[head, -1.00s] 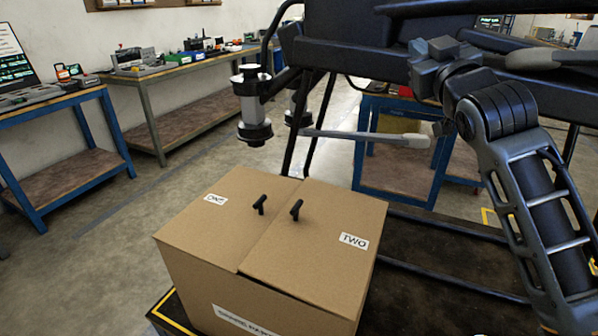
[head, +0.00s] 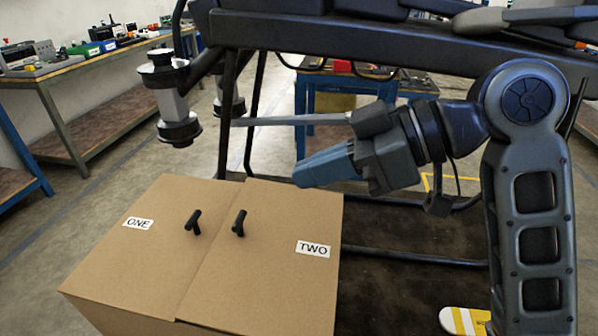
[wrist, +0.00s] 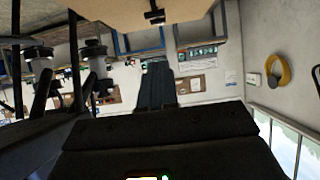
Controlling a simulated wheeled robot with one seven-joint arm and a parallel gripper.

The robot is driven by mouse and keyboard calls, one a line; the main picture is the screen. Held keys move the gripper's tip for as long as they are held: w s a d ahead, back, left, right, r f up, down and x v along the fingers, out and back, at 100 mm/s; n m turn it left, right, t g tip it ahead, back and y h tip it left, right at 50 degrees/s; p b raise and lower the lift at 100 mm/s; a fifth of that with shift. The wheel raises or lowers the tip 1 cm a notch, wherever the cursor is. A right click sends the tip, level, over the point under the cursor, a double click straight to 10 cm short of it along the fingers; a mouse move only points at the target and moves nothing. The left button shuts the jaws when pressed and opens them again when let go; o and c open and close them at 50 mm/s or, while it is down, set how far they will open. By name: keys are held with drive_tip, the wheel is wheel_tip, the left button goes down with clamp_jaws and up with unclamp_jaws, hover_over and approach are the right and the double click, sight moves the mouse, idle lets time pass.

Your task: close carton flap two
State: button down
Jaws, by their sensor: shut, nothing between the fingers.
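The brown carton (head: 130,325) stands at the lower left in the head view. Flap two (head: 270,285), labelled TWO, lies flat or nearly flat across its right half, with a black T-shaped handle (head: 239,223). Flap one (head: 125,265), labelled ONE, lies beside it with its own handle (head: 193,222). A thin seam runs between them. My gripper (head: 300,178) is shut and empty, near the carton's far right corner; its exact height above the flap is hard to judge. In the wrist view my gripper (wrist: 157,68) points toward the wall, and a tan carton surface (wrist: 115,10) with a black handle (wrist: 155,17) shows at the top.
A yellow-and-white object (head: 465,321) lies at the lower right. Workbenches (head: 85,70) stand behind.

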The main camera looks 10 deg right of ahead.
drive_tip(key=p, duration=0.1)
hover_over(242, 220)
drive_tip(key=s+d, duration=0.1)
drive_tip(key=d, duration=0.2)
wheel_tip(242, 220, down, 4)
drive_tip(key=shift+a+f, duration=0.2)
drive_tip(key=shift+f, duration=1)
drive_tip(key=shift+a+f, duration=0.25)
drive_tip(key=shift+f, duration=0.45)
drive_tip(key=shift+w+a+f+h+p, duration=0.15)
drive_tip(key=shift+a+f+h+p, duration=0.2)
drive_tip(key=shift+p, duration=0.2)
drive_tip(key=shift+f+h, duration=0.35)
